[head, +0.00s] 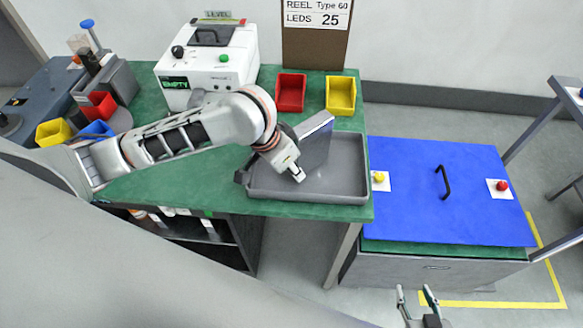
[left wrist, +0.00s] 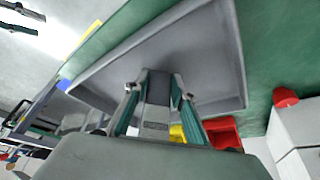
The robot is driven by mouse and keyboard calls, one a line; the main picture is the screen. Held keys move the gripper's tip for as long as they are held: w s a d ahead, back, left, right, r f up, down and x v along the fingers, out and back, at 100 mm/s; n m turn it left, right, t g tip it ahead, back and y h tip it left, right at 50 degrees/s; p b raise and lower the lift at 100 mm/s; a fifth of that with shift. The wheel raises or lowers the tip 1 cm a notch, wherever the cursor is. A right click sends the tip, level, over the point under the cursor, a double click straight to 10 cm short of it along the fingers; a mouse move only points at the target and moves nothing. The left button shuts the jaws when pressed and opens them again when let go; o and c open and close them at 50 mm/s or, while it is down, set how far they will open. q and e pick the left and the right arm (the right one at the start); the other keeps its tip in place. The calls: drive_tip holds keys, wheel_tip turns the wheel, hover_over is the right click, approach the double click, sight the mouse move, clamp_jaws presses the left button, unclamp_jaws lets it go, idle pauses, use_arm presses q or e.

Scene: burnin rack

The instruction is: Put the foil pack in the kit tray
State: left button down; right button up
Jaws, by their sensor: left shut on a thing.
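The foil pack (head: 316,143) is a flat grey, silvery slab held on edge, tilted, over the left part of the kit tray. My left gripper (head: 291,168) is shut on it; fingers hide part of it. In the left wrist view, the left gripper (left wrist: 158,88) has the grey pack (left wrist: 157,100) between its fingers. The kit tray (head: 340,196) is a shallow grey tray on the green bench; it also shows in the left wrist view (left wrist: 218,50). I cannot tell whether the pack touches its floor. My right gripper (head: 418,302) is open and empty, low at the bottom of the head view.
A red bin (head: 291,92) and a yellow bin (head: 340,96) stand behind the tray. A white machine (head: 212,66) reading EMPTY is behind my left arm. A blue panel (head: 450,205) with a black handle lies right of the bench. The tray's right half is clear.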

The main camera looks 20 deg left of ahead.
use_arm(q)
drive_tip(key=shift+f, duration=0.25)
drive_tip(key=shift+f, duration=0.1)
drive_tip(key=c, duration=1.7)
unclamp_jaws()
drive_tip(key=v, duration=1.2)
drive_tip(key=shift+s, duration=0.1)
